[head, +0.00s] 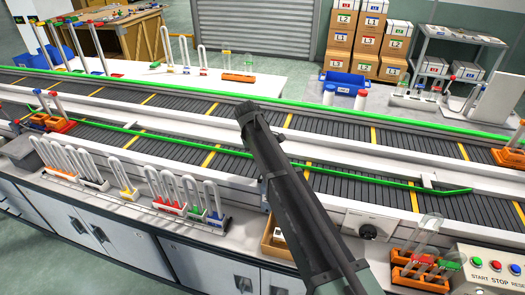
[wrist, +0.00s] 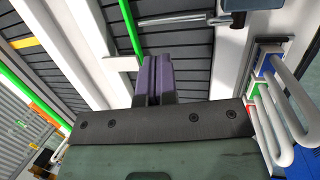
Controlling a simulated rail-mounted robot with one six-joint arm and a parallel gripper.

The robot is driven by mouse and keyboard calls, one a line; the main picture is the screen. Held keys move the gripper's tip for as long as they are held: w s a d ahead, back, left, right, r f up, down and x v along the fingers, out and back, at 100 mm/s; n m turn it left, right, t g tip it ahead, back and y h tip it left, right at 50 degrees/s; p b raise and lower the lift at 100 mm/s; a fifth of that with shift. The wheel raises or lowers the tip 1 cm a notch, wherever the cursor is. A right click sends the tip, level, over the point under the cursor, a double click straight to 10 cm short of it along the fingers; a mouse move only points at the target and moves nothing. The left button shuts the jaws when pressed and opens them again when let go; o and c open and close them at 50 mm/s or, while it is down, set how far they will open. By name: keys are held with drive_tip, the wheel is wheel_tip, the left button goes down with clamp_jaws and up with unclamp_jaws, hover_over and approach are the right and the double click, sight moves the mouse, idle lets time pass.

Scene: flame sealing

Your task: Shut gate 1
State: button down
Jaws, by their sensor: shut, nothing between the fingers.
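My gripper (wrist: 157,62) shows in the wrist view as two dark purple-grey fingers, pressed together with nothing between them. They are over the white rail and the dark conveyor slats. A green bar (wrist: 130,28) lies just left of the fingertips; I cannot tell whether they touch. In the head view, a long green bar (head: 165,138) runs slantwise over the near conveyor on the left, and another green bar (head: 400,180) runs over it on the right. No gate label is readable, so I cannot tell which is gate 1.
A metal rod (wrist: 185,20) with a blue-grey block is ahead of the fingers. Racks of white U-shaped tubes (head: 200,205) stand on the near bench edge. A black knob (head: 368,231) and an orange tube rack (head: 420,265) are at right. The belt slats are bare.

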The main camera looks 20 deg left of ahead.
drive_tip(key=p+v, duration=0.2)
drive_tip(key=w+p+v, duration=0.1)
drive_tip(key=v, duration=0.2)
drive_tip(key=shift+a+r+p, duration=0.15)
drive_tip(key=shift+r+p, duration=0.2)
drive_tip(key=shift+r, duration=0.1)
drive_tip(key=s+d+m+g, duration=0.15)
drive_tip(key=d+m, duration=0.25)
drive_tip(key=d, duration=1)
drive_tip(key=s+d+m, duration=0.3)
drive_tip(key=d+m, duration=0.1)
drive_tip(key=d, duration=1.1)
drive_tip(key=s+d+m+y, duration=0.1)
drive_tip(key=s+d+m, duration=0.4)
drive_tip(key=s+d, duration=0.4)
drive_tip(key=s+d+m+g, duration=0.1)
drive_tip(key=s+d+m, duration=0.5)
drive_tip(key=s+d, duration=0.3)
drive_tip(key=d, duration=0.4)
drive_tip(key=shift+d+f+y, duration=0.35)
drive_tip(key=shift+f+y, duration=0.05)
